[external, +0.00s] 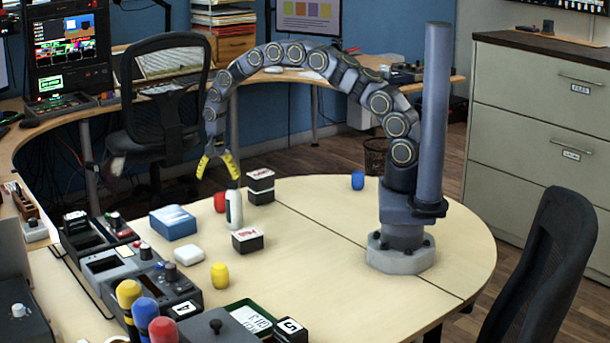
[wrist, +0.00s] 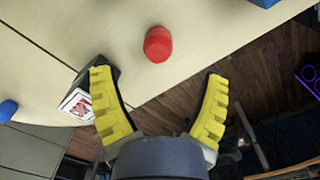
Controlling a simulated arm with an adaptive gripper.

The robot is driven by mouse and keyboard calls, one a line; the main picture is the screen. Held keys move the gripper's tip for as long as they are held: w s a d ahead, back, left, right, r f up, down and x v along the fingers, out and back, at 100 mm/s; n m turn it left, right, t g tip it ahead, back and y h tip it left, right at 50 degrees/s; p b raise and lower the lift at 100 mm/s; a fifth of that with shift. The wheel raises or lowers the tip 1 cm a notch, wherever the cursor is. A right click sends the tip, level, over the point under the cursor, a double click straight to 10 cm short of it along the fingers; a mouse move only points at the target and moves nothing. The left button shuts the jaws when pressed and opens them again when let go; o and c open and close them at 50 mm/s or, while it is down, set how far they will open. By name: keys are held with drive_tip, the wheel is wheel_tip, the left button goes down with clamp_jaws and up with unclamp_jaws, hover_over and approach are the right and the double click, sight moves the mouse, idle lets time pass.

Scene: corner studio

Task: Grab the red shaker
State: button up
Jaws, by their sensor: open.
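The red shaker (external: 220,202) stands on the pale table near its back edge, partly behind a white bottle. In the wrist view the red shaker (wrist: 157,44) lies ahead of my fingertips, roughly centred between them and apart from both. My gripper (external: 220,165) has yellow ribbed fingers, points down and hangs above the table's back edge, over the shaker's area. In the wrist view my gripper (wrist: 159,76) is open, its fingers wide apart with nothing between them.
The white bottle (external: 234,208) stands just right of the shaker. Stacked black-and-white boxes (external: 260,186) are close behind; one box (wrist: 78,104) shows by my left finger. A blue box (external: 173,222) is to the left. A yellow shaker (external: 220,275) and blue shaker (external: 357,180) stand farther off.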

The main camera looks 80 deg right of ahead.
sight(221, 205)
drive_tip(key=shift+d+f, duration=0.3)
drive_tip(key=shift+f, duration=0.6)
wheel_tip(221, 205, down, 7)
drive_tip(key=shift+s+a, duration=0.15)
drive_tip(key=shift+c, duration=0.4)
drive_tip(key=c, duration=1.1)
